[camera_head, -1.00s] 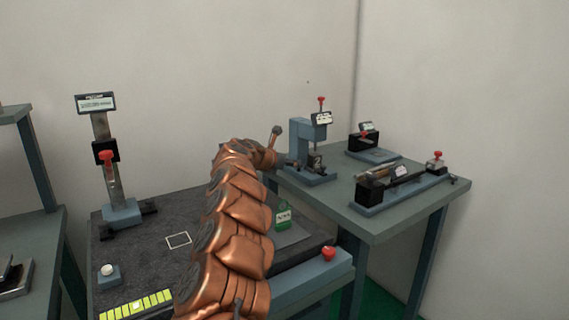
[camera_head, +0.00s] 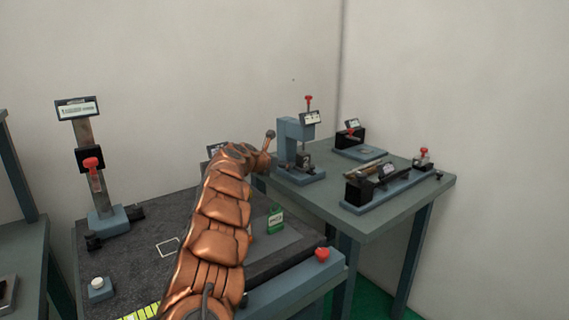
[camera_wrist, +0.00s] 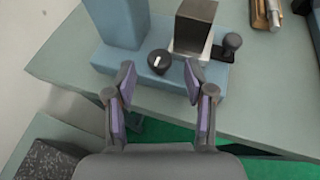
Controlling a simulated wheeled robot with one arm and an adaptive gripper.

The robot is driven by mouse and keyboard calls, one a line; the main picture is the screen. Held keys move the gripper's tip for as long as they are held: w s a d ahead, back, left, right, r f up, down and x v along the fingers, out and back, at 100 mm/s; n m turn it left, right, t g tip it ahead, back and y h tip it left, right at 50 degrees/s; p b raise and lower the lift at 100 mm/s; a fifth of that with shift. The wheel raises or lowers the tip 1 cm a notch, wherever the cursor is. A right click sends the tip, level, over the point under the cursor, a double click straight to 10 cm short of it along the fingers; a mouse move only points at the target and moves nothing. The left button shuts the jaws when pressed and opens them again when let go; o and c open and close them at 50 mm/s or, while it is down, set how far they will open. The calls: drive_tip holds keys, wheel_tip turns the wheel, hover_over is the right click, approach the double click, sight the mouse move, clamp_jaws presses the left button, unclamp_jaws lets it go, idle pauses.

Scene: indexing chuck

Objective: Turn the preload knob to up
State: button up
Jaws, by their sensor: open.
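A round dark knob (camera_wrist: 159,63) with a short white mark on its face shows in the wrist view, on the front of a blue-grey base (camera_wrist: 120,60). I take it as the preload knob; no label is readable there. My gripper (camera_wrist: 159,82) is open, its two purple-padded fingers one on each side of the knob's line, on the near side of it. It appears empty and apart from the knob. In the head view the blue-grey press-like fixture (camera_head: 291,132) stands on the right table; my arm hides its lower left, and I cannot make out the knob there.
A metal block (camera_wrist: 195,22) and a dark ball-ended handle (camera_wrist: 232,42) sit right of the knob. The right table (camera_head: 390,215) also carries a long fixture (camera_head: 385,190) with a red knob.

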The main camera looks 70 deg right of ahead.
drive_tip(key=shift+p+x, duration=0.3)
drive_tip(key=shift+x, duration=0.9)
drive_tip(key=shift+c, duration=0.2)
clamp_jaws()
